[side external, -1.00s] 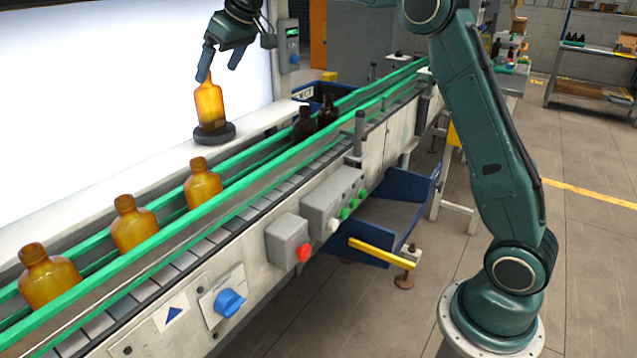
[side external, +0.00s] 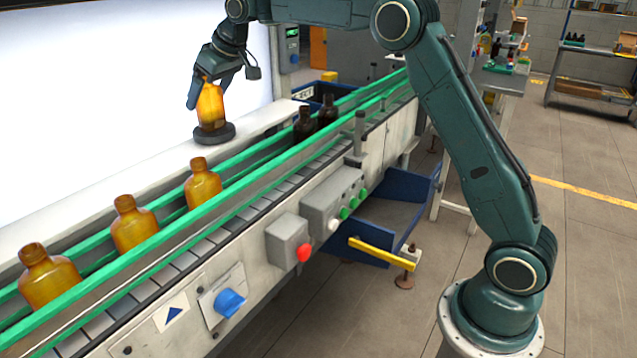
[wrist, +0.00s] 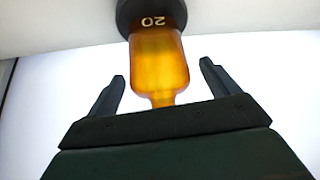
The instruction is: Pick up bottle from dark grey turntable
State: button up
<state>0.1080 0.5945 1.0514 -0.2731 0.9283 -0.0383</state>
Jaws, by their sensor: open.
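An amber bottle (side external: 211,108) stands upright on the dark grey turntable (side external: 214,134) in front of the bright white panel. My gripper (side external: 207,100) is around the upper part of the bottle in the side view, with its fingers pointing down. In the wrist view the open gripper (wrist: 161,85) has one finger on each side of the bottle (wrist: 158,62), with a gap on both sides. The neck points toward the palm. The turntable (wrist: 151,12) shows at the top with the marking "20".
Amber bottles (side external: 133,226) stand in the conveyor between green guide rails (side external: 150,262). Two dark bottles (side external: 304,124) stand farther along it. A control box (side external: 289,58) stands behind the turntable. The white ledge (side external: 150,175) beside the turntable is clear.

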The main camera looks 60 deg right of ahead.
jog(key=shift+w+f, duration=0.25)
jog(key=shift+f, duration=0.15)
jog(key=shift+c, duration=0.5)
jog(key=c, duration=1)
